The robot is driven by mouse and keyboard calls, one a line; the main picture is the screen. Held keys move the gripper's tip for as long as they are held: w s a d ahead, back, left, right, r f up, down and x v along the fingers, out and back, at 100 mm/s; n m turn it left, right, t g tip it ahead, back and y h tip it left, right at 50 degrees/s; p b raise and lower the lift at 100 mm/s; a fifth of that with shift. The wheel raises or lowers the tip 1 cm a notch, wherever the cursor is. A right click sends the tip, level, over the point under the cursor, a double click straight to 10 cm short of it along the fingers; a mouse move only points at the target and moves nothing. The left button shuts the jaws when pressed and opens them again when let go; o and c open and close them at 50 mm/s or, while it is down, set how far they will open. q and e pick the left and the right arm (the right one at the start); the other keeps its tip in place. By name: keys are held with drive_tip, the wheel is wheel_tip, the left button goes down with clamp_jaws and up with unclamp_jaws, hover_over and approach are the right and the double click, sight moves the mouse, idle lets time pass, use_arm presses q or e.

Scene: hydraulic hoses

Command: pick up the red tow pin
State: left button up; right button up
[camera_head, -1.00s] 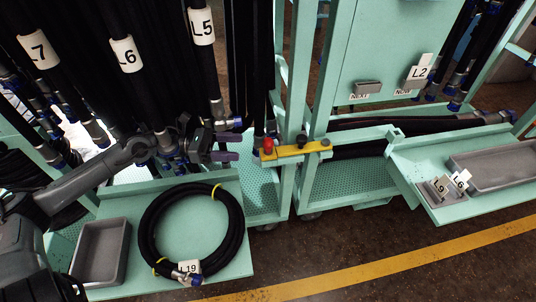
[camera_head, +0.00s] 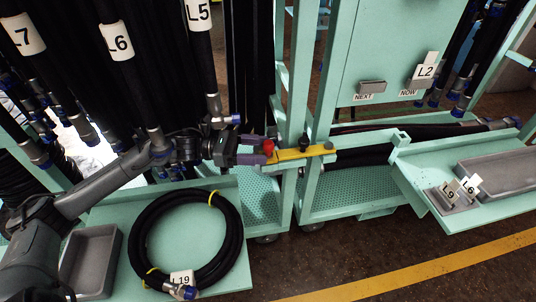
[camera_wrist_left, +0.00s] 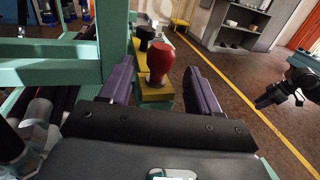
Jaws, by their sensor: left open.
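The red tow pin (camera_head: 269,147) stands upright at the left end of a yellow bar (camera_head: 300,153) that bridges the two green cart frames. In the left wrist view the red knob of the tow pin (camera_wrist_left: 159,62) shows between my two purple fingers. My left gripper (camera_head: 262,151) is open, with its fingertips reaching to either side of the pin. I cannot tell whether a finger touches it. The pin's lower part is hidden in or behind the bar. My right gripper does not show in the head view.
A black knob (camera_head: 304,140) stands farther along the bar. Green uprights (camera_head: 294,80) rise close behind it. A coiled hose tagged L19 (camera_head: 233,240) lies on the left tray beside a grey bin (camera_head: 88,262). Black hoses hang above my arm.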

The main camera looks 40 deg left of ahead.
sight(268, 149)
use_arm(q)
drive_tip(key=shift+b+x, duration=0.7)
drive_tip(key=shift+x, duration=0.85)
drive_tip(key=c, duration=1.1)
